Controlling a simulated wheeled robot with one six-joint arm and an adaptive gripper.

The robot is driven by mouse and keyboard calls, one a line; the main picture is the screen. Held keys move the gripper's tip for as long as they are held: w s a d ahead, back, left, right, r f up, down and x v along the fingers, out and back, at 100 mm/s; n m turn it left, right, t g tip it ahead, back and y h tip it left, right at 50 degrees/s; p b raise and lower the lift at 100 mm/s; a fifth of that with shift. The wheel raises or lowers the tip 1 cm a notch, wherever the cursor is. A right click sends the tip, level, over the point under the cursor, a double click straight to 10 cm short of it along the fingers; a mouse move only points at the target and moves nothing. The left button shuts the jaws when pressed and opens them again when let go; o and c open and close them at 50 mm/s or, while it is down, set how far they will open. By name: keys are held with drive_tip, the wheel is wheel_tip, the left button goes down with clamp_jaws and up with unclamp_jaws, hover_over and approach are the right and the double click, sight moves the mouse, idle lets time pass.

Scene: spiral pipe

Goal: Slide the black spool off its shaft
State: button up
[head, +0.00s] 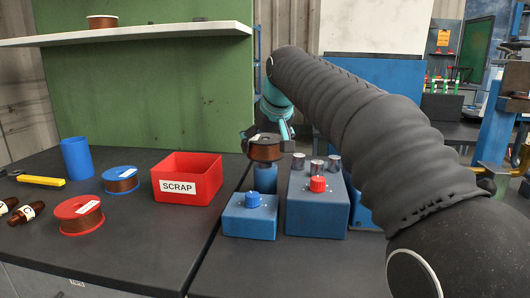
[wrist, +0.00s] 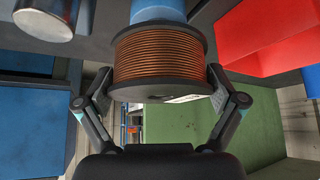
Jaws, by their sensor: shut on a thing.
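The black spool (head: 265,151), wound with copper-coloured wire, is upright above a blue post (head: 265,178) behind the small blue box. My gripper (head: 264,137) is shut on it from both sides. In the wrist view the black spool (wrist: 158,55) fills the space between the fingertips of my gripper (wrist: 160,86), which press near its outer flange. The blue post (wrist: 158,10) shows just beyond the far flange. The inside of the spool is hidden, so I cannot tell how much of the shaft is in it.
A blue box with a blue knob (head: 253,201) and a larger one with a red knob (head: 318,185) stand close by. Left are a red SCRAP bin (head: 187,177), a blue-flanged spool (head: 121,180), a red-flanged spool (head: 79,215) and a blue cup (head: 76,158). A shelf (head: 140,33) hangs above.

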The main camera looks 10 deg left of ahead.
drive_tip(key=shift+r+p, duration=0.45)
drive_tip(key=shift+r, duration=0.35)
drive_tip(key=shift+r, duration=0.1)
drive_tip(key=shift+r, duration=2.55)
drive_tip(key=shift+r, duration=0.25)
